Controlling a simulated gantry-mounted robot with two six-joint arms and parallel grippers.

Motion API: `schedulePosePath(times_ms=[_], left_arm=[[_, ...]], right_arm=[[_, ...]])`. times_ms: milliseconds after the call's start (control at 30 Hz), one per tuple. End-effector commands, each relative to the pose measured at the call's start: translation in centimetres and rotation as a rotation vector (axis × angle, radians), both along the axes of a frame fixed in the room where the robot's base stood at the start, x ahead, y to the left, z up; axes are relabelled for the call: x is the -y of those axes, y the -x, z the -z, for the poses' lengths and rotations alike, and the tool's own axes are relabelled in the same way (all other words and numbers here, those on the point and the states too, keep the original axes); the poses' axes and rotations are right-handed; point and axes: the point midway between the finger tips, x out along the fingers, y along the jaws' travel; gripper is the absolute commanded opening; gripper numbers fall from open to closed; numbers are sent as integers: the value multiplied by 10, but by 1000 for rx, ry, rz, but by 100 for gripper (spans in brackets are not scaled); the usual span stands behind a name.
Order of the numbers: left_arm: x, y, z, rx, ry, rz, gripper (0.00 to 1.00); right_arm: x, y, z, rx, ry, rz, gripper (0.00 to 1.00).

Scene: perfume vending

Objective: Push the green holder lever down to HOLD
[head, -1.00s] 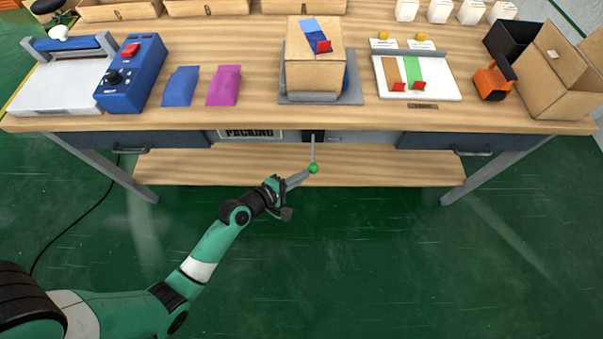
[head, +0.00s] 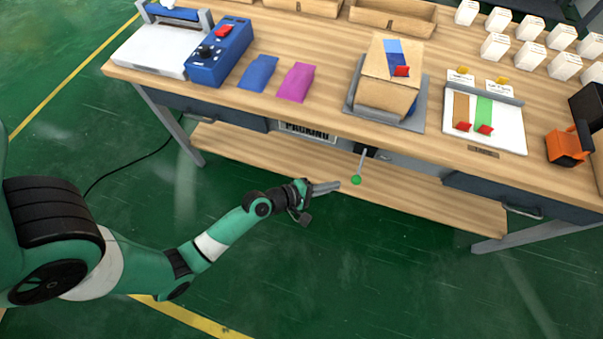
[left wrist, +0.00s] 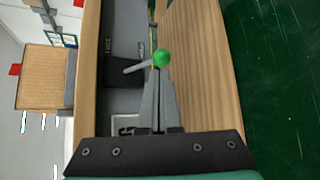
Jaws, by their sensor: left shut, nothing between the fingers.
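The holder lever is a thin grey rod with a green ball knob (head: 356,180) below the table's front edge, under the cardboard box. In the head view the rod slants down from a dark slot to the knob. My left gripper (head: 336,186) is shut and empty, just left of the knob, with a small gap showing in the head view. In the left wrist view the knob (left wrist: 162,57) appears just beyond the shut fingertips (left wrist: 157,80); contact cannot be told there. Small lettering beside the slot is too small to read. My right gripper is not in view.
The wooden table (head: 310,100) carries a cardboard box (head: 388,75) on a grey plate, a blue control box (head: 218,55), two pouches, a white card board (head: 490,125) and an orange tape dispenser (head: 568,147). A wooden lower shelf (head: 240,150) runs beneath. Green floor in front is open.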

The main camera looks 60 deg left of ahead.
Motion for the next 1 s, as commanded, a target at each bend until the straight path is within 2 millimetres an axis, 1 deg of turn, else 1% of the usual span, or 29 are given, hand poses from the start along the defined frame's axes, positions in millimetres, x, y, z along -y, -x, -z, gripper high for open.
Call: schedulePosePath(times_ms=[33,200,300,400,533,867,933,967,1000], left_arm=[[-1,17,-7,-5,3,-6,0],[-1,58,-16,-5,3,-7,0],[-1,75,-20,-4,1,-7,0],[0,85,-23,-2,2,-4,0],[1,89,-24,-1,0,-3,0],[2,88,-24,-1,-1,1,0],[7,84,-32,6,-5,21,0],[8,79,-38,17,-11,33,0],[9,68,-51,42,-25,51,0]], right_arm=[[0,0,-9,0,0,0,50],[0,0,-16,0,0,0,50],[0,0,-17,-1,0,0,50],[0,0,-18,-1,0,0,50],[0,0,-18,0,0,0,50],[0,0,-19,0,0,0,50],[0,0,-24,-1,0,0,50],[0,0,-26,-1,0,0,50],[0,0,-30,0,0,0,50]])
